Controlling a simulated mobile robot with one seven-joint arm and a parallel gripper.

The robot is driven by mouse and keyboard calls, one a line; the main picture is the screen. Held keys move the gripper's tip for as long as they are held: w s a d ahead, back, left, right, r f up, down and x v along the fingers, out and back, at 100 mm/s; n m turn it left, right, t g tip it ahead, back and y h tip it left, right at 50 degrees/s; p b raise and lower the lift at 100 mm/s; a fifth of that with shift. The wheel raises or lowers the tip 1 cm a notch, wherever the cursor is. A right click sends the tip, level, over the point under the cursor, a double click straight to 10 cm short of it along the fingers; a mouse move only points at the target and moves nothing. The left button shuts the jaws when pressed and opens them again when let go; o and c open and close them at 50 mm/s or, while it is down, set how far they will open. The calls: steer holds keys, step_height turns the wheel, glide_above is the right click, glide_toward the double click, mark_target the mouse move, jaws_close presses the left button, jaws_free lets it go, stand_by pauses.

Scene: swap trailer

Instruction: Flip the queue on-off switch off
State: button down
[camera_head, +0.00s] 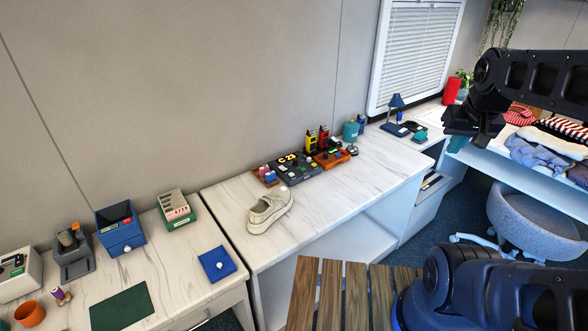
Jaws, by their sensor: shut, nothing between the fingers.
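A dark console (298,171) with a lit yellow "C 23" display and small buttons lies at the back of the middle white counter. It looks like the queue unit. Its on-off switch is too small to make out, so I cannot tell its position. My gripper (483,140) appears as a dark, narrow tip below my arm at the upper right. It looks shut and empty, pointing down. In the picture it is well to the right of the console and apart from it.
An orange device (330,159), small pink and blue items (267,176) and yellow and red handsets (317,139) crowd the console. A beige shoe (269,209) sits in front. The right part of the counter (375,172) is clear. A slatted bench (335,295) stands below.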

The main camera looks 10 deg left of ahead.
steer(key=w+a+f+n, duration=0.1)
steer(key=w+a+n, duration=0.1)
steer(key=w+a, duration=0.55)
steer(key=w+a+f+n+y, duration=0.1)
steer(key=w+a, duration=0.4)
steer(key=w, duration=0.6)
steer(key=w+a+f+n, duration=0.1)
steer(key=w+a+n, duration=0.1)
steer(key=w+a, duration=0.55)
steer(key=w+a+f+n+y, duration=0.1)
steer(key=w+a+f, duration=0.3)
steer(key=a+f, duration=0.3)
steer(key=w+a+f+n, duration=0.1)
steer(key=w+a+f, duration=0.3)
steer(key=a+f, duration=0.3)
steer(key=w+a+f+n+g+y, duration=0.1)
steer(key=w+a+f, duration=0.3)
steer(key=a+f, duration=0.4)
steer(key=a+n, duration=0.1)
steer(key=a, duration=0.4)
steer(key=shift+w+y, duration=0.3)
steer(key=shift+f, duration=0.2)
